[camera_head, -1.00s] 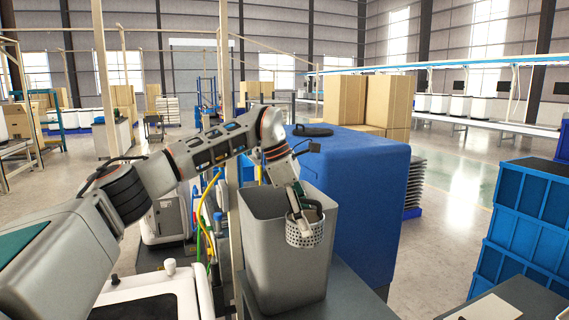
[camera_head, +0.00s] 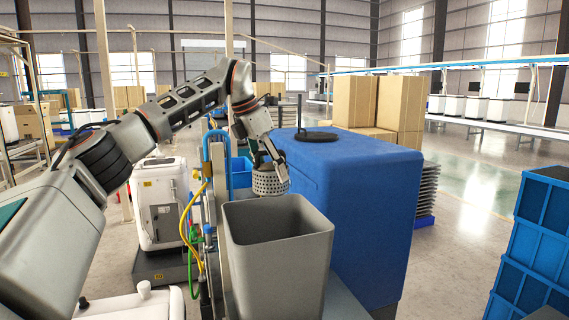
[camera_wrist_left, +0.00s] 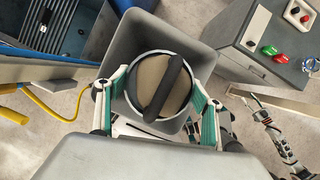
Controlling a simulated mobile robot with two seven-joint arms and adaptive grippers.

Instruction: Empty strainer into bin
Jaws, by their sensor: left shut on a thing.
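The strainer (camera_head: 270,183) is a grey perforated metal cup. In the left wrist view, the strainer (camera_wrist_left: 143,63) shows a round rim, a beige inside and a black bar across it. My left gripper (camera_head: 268,164) is shut on the strainer, its green-padded fingers (camera_wrist_left: 160,100) on either side. The bin (camera_head: 278,250) is a tall grey open box. In the head view the strainer appears upright, above and behind the bin's far rim. In the left wrist view the bin (camera_wrist_left: 203,63) lies below and around it. The bin's floor is hidden.
A large blue block (camera_head: 365,200) stands right behind the bin, with a flat black object (camera_head: 316,136) on top. Blue crates (camera_head: 530,250) are stacked at the right. A yellow hose (camera_head: 190,225) and a white machine (camera_head: 160,205) are left of the bin.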

